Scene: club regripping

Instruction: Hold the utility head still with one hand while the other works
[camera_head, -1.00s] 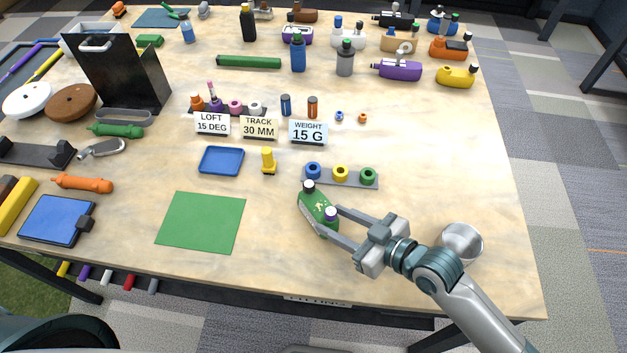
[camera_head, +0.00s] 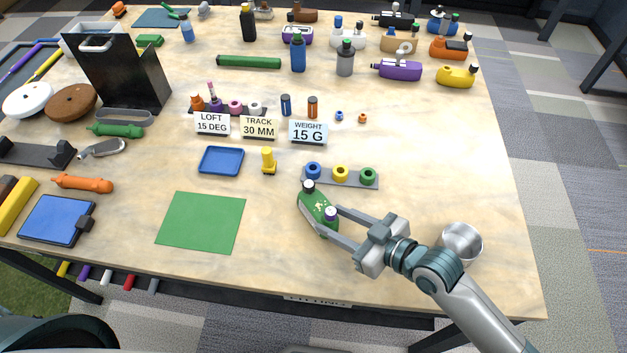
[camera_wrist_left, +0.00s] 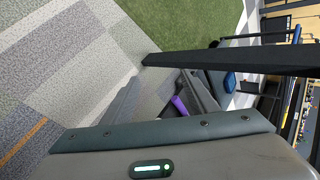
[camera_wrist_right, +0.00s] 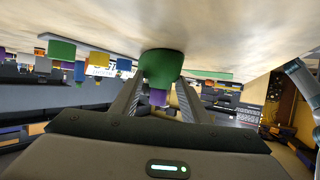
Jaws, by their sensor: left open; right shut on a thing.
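A grey rack (camera_head: 341,182) with blue, yellow and green rings lies just behind the head. A metal cup (camera_head: 461,242) stands close to my right wrist. A yellow peg-like piece (camera_head: 268,160) and a blue tray (camera_head: 221,161) stand farther left. Bare table lies in front of the head.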

